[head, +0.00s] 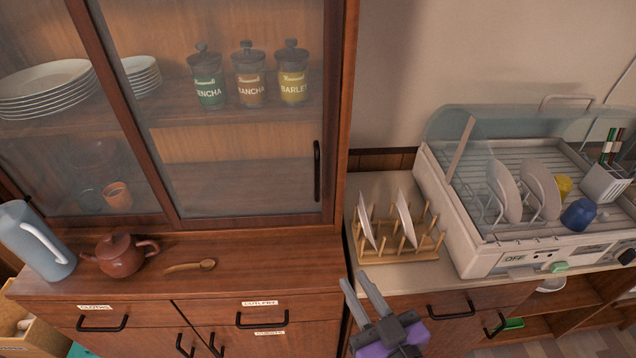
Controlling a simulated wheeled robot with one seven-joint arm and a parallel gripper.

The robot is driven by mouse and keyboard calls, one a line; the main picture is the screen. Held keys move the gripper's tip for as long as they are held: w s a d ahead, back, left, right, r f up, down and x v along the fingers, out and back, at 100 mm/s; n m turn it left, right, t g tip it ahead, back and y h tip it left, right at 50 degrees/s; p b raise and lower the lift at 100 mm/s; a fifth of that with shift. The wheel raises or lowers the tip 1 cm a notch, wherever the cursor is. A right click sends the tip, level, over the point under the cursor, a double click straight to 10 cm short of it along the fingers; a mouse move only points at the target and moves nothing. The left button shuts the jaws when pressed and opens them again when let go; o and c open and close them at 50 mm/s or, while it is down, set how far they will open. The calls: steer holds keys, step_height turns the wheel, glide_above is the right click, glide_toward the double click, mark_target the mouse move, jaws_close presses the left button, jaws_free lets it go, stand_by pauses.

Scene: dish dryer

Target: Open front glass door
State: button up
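The wooden cabinet has sliding glass doors. The right glass door (235,170) has a dark wooden frame and a black vertical handle (317,171) near its right edge. This door stands against the cabinet's right post, with no gap visible there. The left glass door (60,165) is partly cut off by the picture's left edge. My gripper (353,278) is at the bottom middle, in front of the counter. Its two grey fingers are apart with nothing between them. It is below and to the right of the handle, not touching it.
A blue-grey pitcher (40,243), brown teapot (120,255) and wooden spoon (190,266) stand on the cabinet ledge. A wooden rack (400,252) with plates and a dish dryer (510,262) occupy the right counter. Jars (249,88) and plates (45,88) are behind glass.

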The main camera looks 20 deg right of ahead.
steer(key=m+t+h, duration=0.1)
steer(key=m+h, duration=0.1)
glide_toward(318, 182)
steer(key=w, duration=0.7)
steer(key=w+d+p, duration=0.1)
steer(key=w, duration=0.1)
steer(key=shift+w, duration=0.1)
steer(key=shift+w+d+f, duration=0.1)
steer(key=shift+w+d, duration=0.05)
steer(key=shift+w, duration=0.45)
jaws_close()
stand_by(0.3)
